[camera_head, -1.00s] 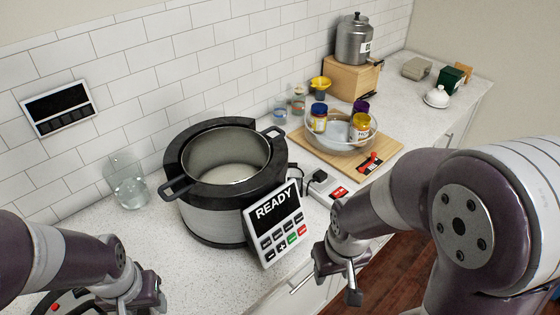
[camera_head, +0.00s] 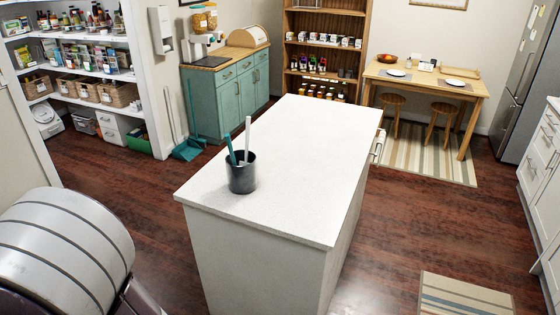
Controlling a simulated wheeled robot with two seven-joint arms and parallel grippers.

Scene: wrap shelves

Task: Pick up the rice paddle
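A dark cylindrical holder (camera_head: 242,178) stands upright near the left end of the white kitchen island. Two long handles rise from it, a teal utensil (camera_head: 230,149) and a pale utensil (camera_head: 248,138). Their lower ends are hidden inside the holder, so I cannot tell which one is the rice paddle. My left arm shows only as a large grey link at the lower left. Neither gripper is in view.
The island top (camera_head: 300,150) is otherwise clear. Wood floor surrounds it. A teal cabinet (camera_head: 232,92), pantry shelves (camera_head: 75,78), a bookcase (camera_head: 325,55) and a wooden table (camera_head: 425,80) with stools stand behind. White drawers (camera_head: 540,160) are at right.

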